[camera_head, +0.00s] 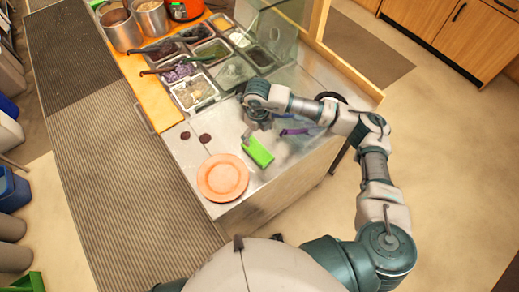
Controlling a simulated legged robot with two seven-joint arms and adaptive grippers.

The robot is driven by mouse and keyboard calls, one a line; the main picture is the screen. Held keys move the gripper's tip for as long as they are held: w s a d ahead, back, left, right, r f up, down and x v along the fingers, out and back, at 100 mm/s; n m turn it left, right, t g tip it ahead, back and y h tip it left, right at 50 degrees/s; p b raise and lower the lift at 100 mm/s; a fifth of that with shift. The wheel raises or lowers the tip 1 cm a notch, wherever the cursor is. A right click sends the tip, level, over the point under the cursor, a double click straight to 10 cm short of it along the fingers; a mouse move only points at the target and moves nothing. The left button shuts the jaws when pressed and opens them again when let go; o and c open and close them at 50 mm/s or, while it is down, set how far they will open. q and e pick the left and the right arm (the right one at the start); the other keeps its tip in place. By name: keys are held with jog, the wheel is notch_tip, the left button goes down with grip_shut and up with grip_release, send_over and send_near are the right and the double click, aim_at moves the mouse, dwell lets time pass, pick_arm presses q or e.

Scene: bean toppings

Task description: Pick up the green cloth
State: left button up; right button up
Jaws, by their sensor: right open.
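The green cloth (259,153) is a bright green, roughly rectangular piece lying on the metal counter (200,147), right of the orange plate. My right gripper (248,137) is at the cloth's upper left end, pointing down, with its fingers close to it. The gripper is open; whether it touches the cloth is too small to tell. My right arm reaches in from the right side over the counter. My left gripper is not in view.
An orange plate (223,177) sits near the counter's front edge. Two small dark patties (205,138) lie left of the cloth. Topping pans (195,92) with utensils stand behind, beside a glass guard. A purple-handled item (297,131) lies partly behind my right arm.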

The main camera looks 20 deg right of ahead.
send_over(256, 149)
jog(key=f, duration=0.4)
jog(key=shift+w+f, duration=0.2)
jog(key=shift+w, duration=0.05)
jog(key=shift+s+a+f, duration=0.1)
jog(key=shift+a+f, duration=0.15)
jog(key=shift+f, duration=0.25)
jog(key=f, duration=0.2)
jog(key=f+p, duration=0.1)
jog(key=shift+d+f, duration=0.35)
jog(key=shift+f, duration=0.05)
jog(key=shift+d+f, duration=0.4)
jog(key=shift+f, duration=0.05)
jog(key=shift+a+r, duration=0.1)
jog(key=shift+a, duration=0.4)
jog(key=c, duration=1.2)
